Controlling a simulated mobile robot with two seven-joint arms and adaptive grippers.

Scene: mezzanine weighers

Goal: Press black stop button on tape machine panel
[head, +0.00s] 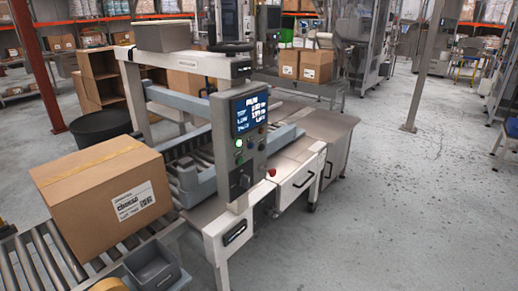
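The tape machine (228,165) stands in the middle of the head view, with an upright grey control panel (251,146) facing me. A lit blue screen (249,113) is at the panel's top. Below it are a bright green button (239,143) and several small dark controls, too small to tell which is the black stop button. A larger black knob (244,180) sits lower on the panel. A red mushroom button (271,172) is on the machine frame to the right. Neither of my grippers is in view, and nothing covers the panel.
A cardboard box (107,195) with a label sits on the roller conveyor (40,262) at left. A grey bin (153,270) is at the bottom, in front of the machine. A drawer cabinet (302,180) adjoins it at right. The concrete floor (410,220) at right is clear.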

